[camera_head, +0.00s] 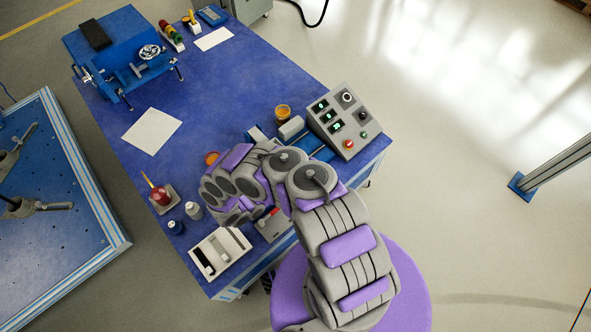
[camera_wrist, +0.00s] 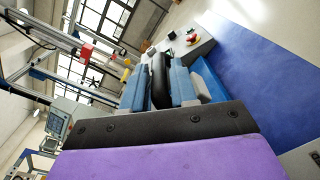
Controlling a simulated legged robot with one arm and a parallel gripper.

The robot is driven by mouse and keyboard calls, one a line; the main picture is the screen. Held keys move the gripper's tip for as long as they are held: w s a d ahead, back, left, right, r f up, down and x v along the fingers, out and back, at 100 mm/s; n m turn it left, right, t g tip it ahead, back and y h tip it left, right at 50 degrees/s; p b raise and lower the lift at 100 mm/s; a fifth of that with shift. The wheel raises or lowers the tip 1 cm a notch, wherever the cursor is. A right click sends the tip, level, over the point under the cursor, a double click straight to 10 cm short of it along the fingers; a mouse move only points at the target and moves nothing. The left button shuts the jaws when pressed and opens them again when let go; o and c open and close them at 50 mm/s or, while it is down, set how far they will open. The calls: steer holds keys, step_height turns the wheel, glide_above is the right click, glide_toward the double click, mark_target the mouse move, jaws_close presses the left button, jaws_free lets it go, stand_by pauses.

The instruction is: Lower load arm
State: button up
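No part is clearly identifiable as the load arm. A tall frame with pale and blue bars and a red block (camera_wrist: 86,50) stands at the upper left of the wrist view. My gripper (camera_wrist: 160,85) shows in the wrist view as two blue-grey fingers beyond a black and purple body. A dark rounded piece (camera_wrist: 160,78) lies between the fingers; I cannot tell whether it is gripped or only lies between them. In the head view my folded grey and purple arm hangs over the near side of the blue table and hides the gripper.
The blue table (camera_head: 215,100) holds a control box (camera_head: 345,120) with green displays, a blue vise-like device (camera_head: 120,55), a paper sheet (camera_head: 152,131) and bottles. A grey post (camera_head: 555,165) stands at right. The floor between table and post is clear.

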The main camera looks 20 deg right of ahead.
steer(key=v, duration=1.6)
steer(key=shift+a, duration=0.2)
